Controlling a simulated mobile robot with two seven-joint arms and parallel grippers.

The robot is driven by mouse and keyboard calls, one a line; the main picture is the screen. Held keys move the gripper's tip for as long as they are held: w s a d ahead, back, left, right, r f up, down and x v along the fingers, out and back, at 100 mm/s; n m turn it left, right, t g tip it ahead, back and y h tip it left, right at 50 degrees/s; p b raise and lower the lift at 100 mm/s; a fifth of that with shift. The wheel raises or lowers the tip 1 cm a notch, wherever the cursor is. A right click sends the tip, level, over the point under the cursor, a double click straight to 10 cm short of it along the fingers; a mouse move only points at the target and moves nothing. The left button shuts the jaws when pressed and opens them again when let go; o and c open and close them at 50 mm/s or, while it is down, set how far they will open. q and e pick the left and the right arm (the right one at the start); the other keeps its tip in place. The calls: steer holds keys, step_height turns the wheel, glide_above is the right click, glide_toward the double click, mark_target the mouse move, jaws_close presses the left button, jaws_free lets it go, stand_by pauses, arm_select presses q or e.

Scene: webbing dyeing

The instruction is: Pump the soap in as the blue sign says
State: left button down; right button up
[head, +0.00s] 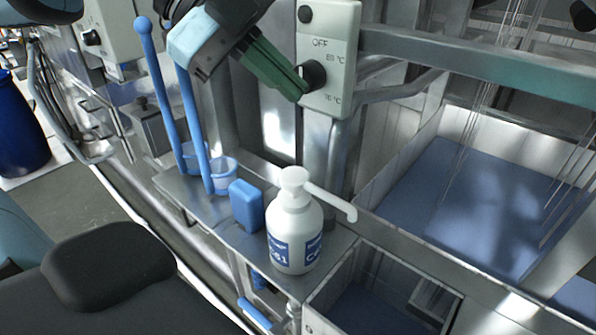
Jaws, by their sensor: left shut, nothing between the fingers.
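A white soap pump bottle (292,232) stands upright on a narrow metal ledge, with a blue and white label only partly legible. Its pump head (294,179) is raised, and its long spout points right and down toward the blue-filled basins. My left gripper (297,90) is shut and empty, with green fingers. In the picture it is above the bottle, with its tips beside the black knob (313,76) of a control panel; I cannot tell whether they touch. No separate blue sign is visible. My right gripper is not in view.
A blue block (246,206) stands left of the bottle. Blue long-handled tools and a small blue cup (223,172) are farther left on the metal ledge (238,238). A large basin (480,185) with blue liquid lies right, and a smaller one (375,310) in front. Metal rails cross above.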

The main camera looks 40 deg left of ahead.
mark_target(285, 174)
arm_select(q)
steer(key=shift+f, duration=0.15)
